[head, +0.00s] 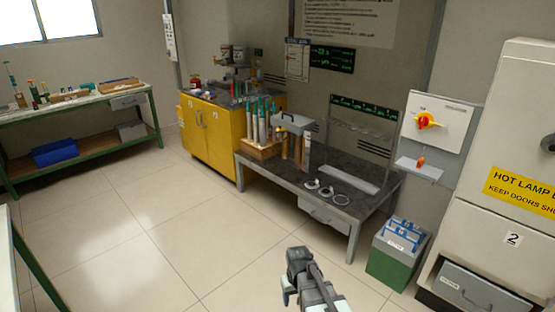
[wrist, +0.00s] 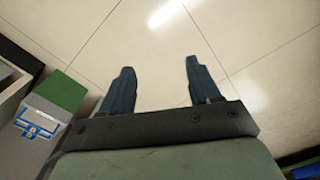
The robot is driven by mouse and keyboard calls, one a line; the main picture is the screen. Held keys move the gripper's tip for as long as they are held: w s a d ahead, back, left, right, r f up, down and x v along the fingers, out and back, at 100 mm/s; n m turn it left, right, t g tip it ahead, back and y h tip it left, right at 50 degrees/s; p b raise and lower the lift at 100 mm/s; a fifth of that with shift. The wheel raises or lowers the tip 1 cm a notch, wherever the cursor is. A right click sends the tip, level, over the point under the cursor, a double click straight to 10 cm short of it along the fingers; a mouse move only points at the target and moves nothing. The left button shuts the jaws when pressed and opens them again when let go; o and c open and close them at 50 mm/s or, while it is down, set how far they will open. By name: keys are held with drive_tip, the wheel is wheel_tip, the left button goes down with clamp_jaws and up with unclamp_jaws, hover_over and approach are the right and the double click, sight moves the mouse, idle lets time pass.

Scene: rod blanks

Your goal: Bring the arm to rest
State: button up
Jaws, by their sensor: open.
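My gripper (wrist: 158,85) is open in the wrist view, its two dark fingers apart with only pale floor tiles between and beyond them. It holds nothing. In the head view my arm (head: 312,285) shows at the bottom centre, over the open floor in front of the low dark-topped bench. The fingertips cannot be made out clearly in the head view.
The dark-topped bench (head: 372,198) carries a wooden rack (head: 262,150) of rods and several rings. A green-and-grey box (head: 390,262) stands on the floor to its right, beside a large cabinet (head: 515,160). A yellow cabinet (head: 215,137) stands behind. The central floor is clear.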

drive_tip(key=s+d+f+m, duration=0.25)
drive_tip(key=s+d, duration=0.35)
drive_tip(key=d, duration=0.5)
drive_tip(key=s+f+g, duration=0.3)
drive_tip(key=s+f, duration=0.7)
drive_tip(key=s, duration=0.4)
drive_tip(key=s+f+g, duration=0.3)
drive_tip(key=s+f, duration=0.7)
drive_tip(key=s, duration=0.5)
drive_tip(key=shift+s+g, duration=0.15)
drive_tip(key=shift+g, duration=0.25)
